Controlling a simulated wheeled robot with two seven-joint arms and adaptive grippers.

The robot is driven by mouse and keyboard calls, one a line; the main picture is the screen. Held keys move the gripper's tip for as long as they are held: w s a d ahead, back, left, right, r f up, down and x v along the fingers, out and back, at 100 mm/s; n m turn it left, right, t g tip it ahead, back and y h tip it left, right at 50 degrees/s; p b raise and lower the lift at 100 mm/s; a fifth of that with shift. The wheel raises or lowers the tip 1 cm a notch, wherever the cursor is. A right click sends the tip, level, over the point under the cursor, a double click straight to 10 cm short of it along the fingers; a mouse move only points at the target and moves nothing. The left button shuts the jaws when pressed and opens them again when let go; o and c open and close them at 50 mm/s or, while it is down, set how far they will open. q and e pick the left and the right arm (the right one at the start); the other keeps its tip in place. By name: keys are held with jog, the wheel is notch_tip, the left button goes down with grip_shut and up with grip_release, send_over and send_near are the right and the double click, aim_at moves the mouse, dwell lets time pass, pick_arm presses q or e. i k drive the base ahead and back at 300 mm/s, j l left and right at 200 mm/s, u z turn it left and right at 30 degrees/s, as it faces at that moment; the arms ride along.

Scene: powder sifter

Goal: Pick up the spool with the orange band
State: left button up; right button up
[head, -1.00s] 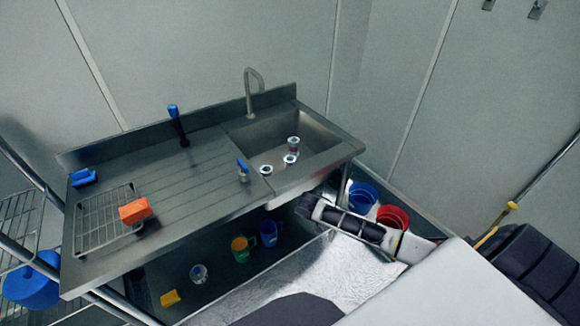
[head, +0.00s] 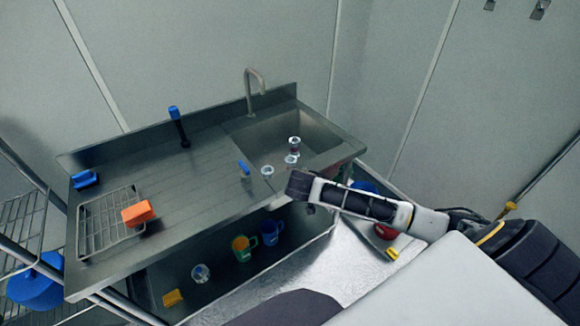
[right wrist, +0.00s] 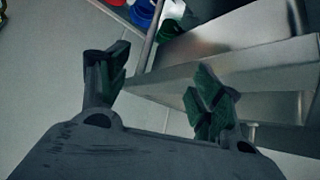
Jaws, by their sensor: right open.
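Small spool-like pieces with pale tops stand at the sink. One (head: 294,145) is in the basin with a dark reddish band, a second (head: 291,160) is just in front of it, and a third (head: 267,171) is on the left rim. They are too small to tell which band is orange. My right gripper (right wrist: 160,85) is open and empty in the right wrist view, with the steel counter edge beyond its fingers. In the head view, my right arm reaches in from the right to the sink's front edge, close in front of the spools. My left gripper is not in view.
A blue-handled item (head: 244,168) stands left of the spools, and the faucet (head: 253,90) rises behind. Blue (head: 364,187) and red (head: 386,231) buckets are partly hidden by my arm. Mugs stand on the lower shelf.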

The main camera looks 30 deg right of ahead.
aim_at(291, 161)
jog(key=i, duration=0.95)
